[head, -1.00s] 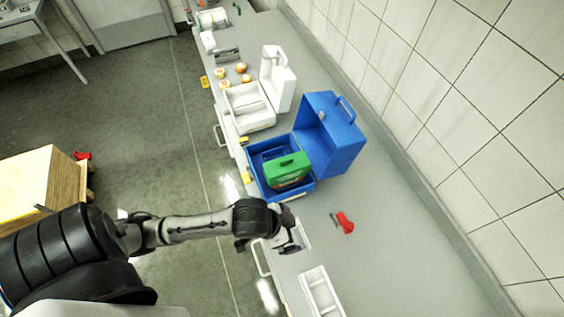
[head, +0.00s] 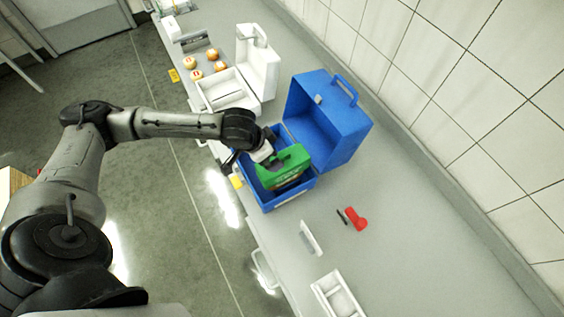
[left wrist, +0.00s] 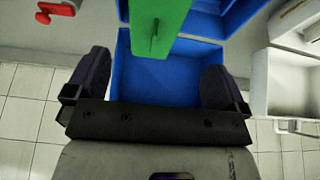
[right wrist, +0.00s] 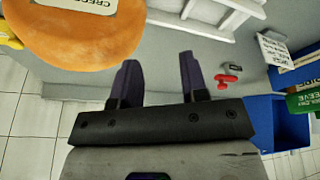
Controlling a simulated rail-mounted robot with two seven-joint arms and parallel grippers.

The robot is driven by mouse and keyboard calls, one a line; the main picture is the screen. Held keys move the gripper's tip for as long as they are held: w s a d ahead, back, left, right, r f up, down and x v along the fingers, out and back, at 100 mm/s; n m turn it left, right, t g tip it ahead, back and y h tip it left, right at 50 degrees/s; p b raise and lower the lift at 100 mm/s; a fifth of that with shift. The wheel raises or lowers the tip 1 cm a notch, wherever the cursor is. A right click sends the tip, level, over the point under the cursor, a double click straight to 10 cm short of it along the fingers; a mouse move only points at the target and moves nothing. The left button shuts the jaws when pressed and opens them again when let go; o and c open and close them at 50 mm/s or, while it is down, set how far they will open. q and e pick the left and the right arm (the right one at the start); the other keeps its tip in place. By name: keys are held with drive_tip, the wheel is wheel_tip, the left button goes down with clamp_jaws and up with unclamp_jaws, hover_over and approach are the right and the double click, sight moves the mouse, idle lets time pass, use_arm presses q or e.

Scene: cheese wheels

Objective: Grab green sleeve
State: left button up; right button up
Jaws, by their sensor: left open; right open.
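The green sleeve (head: 286,168) stands in the open blue case (head: 276,202) on the counter. My left gripper (head: 265,152) is at the sleeve's near-left top in the head view. In the left wrist view my left gripper (left wrist: 156,68) is open, its fingers spread wide below the sleeve, with nothing between them. Whether it touches the sleeve cannot be told. My right gripper (right wrist: 158,75) is open and empty; the sleeve (right wrist: 304,99) shows at that view's right edge.
The blue lid (head: 330,120) stands open behind the case. A white case (head: 256,65) and several orange cheese wheels (head: 196,63) lie farther along the counter. A large cheese wheel (right wrist: 85,35) is close to my right gripper. A red tool (head: 357,219) lies on clear counter.

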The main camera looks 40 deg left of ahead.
use_arm(q)
drive_tip(key=x, duration=0.4)
drive_tip(key=shift+w+f, duration=0.15)
drive_tip(key=shift+f, duration=0.1)
drive_tip(key=x, duration=0.2)
drive_tip(key=p+x, duration=0.1)
drive_tip(key=x, duration=0.1)
drive_tip(key=shift+d+f, duration=0.1)
drive_tip(key=shift+d, duration=0.3)
drive_tip(key=shift+w+f, duration=0.2)
drive_tip(key=shift+f, duration=0.25)
drive_tip(key=shift+c, duration=0.2)
drive_tip(key=c, duration=0.9)
